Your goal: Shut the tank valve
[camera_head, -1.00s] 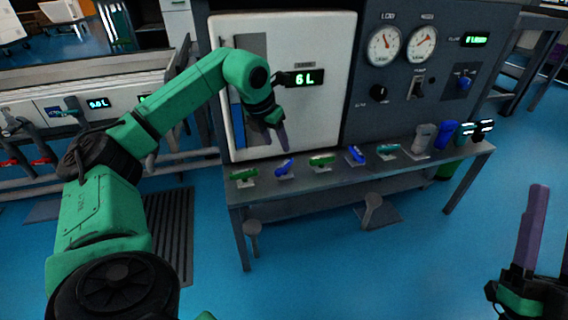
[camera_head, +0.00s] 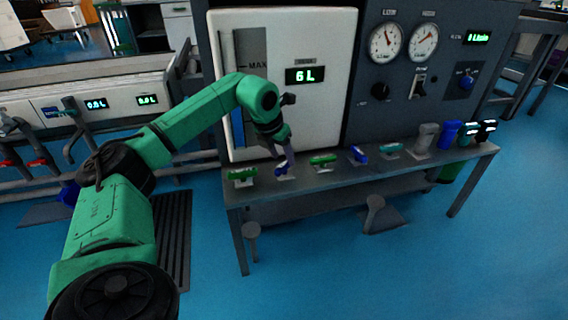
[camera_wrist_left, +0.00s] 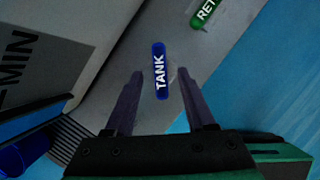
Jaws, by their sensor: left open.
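The tank valve is a blue handle labelled TANK (camera_wrist_left: 159,70) in the left wrist view, pointing lengthwise between my fingers. In the head view the tank valve (camera_head: 281,169) is second from the left on the grey bench, partly hidden by my gripper. My left gripper (camera_head: 283,155) is open just above it, fingers pointing down. In the left wrist view the gripper's purple fingers (camera_wrist_left: 160,76) lie on either side of the handle, apart from it. Whether they are level with it in height I cannot tell. My right gripper is not in view.
Green handles (camera_head: 242,174) (camera_head: 323,160) flank the tank valve; another blue handle (camera_head: 359,153) is farther right. The white tank panel (camera_head: 325,110) with its 6 L display (camera_head: 305,76) stands close behind.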

